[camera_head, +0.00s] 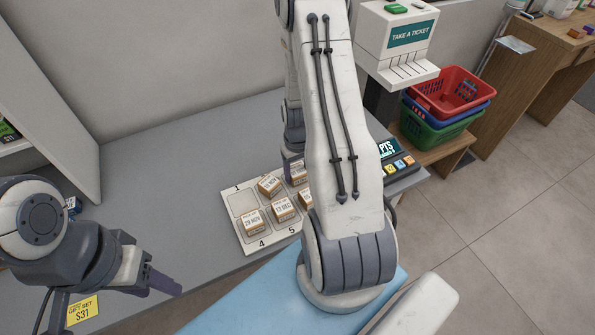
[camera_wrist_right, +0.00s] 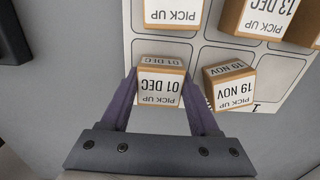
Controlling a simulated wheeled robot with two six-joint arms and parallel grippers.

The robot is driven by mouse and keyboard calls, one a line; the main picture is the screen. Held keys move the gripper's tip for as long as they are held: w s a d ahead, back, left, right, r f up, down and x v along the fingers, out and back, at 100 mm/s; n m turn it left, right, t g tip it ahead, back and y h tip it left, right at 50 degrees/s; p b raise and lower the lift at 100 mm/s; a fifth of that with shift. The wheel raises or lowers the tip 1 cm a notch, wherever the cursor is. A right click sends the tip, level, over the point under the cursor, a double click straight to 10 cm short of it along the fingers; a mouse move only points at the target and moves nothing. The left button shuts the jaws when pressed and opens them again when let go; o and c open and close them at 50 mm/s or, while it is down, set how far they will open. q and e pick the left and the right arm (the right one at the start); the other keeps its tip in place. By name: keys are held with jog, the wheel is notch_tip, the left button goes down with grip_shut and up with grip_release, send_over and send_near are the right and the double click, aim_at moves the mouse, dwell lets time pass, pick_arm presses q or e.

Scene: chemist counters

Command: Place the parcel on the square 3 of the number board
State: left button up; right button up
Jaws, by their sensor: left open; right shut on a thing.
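The number board (camera_head: 240,241) lies on the grey counter, with numbers 1, 4 and 5 readable at its edges. My right gripper (camera_wrist_right: 160,82) is shut on the 01 DEC parcel (camera_wrist_right: 159,89), a small tan box with a white label. It is over the top-row square farthest from the 1; I cannot tell whether it rests on the board. In the head view the parcel (camera_head: 298,173) is partly behind my right arm. My left gripper (camera_head: 165,281) is open and empty, left of the board.
The 19 NOV parcel (camera_head: 269,186) sits twisted close beside the held parcel. The 29 NOV (camera_head: 251,222) and 13 DEC (camera_head: 284,209) parcels and a partly hidden one (camera_head: 306,200) fill the lower row. A card terminal (camera_head: 397,160) stands right of the board. Square 1 is bare.

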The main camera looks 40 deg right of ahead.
aim_at(298, 171)
jog(key=shift+f, duration=0.2)
jog(key=o, duration=1.4)
jog(key=shift+o, duration=0.2)
notch_tip(298, 171, up, 12)
jog(key=shift+r+b, duration=0.25)
jog(key=shift+b, duration=0.2)
jog(key=a+r+n, duration=0.2)
jog(key=a+r, duration=0.1)
jog(key=a, duration=0.6)
jog(key=a+r+n, duration=0.2)
jog(key=a+r, duration=0.1)
jog(key=a, duration=0.5)
jog(key=s+a+r+n, duration=0.2)
jog(key=s+a+n, duration=0.1)
jog(key=s+a, duration=0.4)
jog(key=s+a+r+n+y, duration=0.1)
jog(key=s+a+r+n, duration=0.1)
jog(key=s+a, duration=0.5)
jog(key=shift+s+r+n, duration=0.35)
jog(key=shift+s+n, duration=0.05)
jog(key=shift+s, duration=0.75)
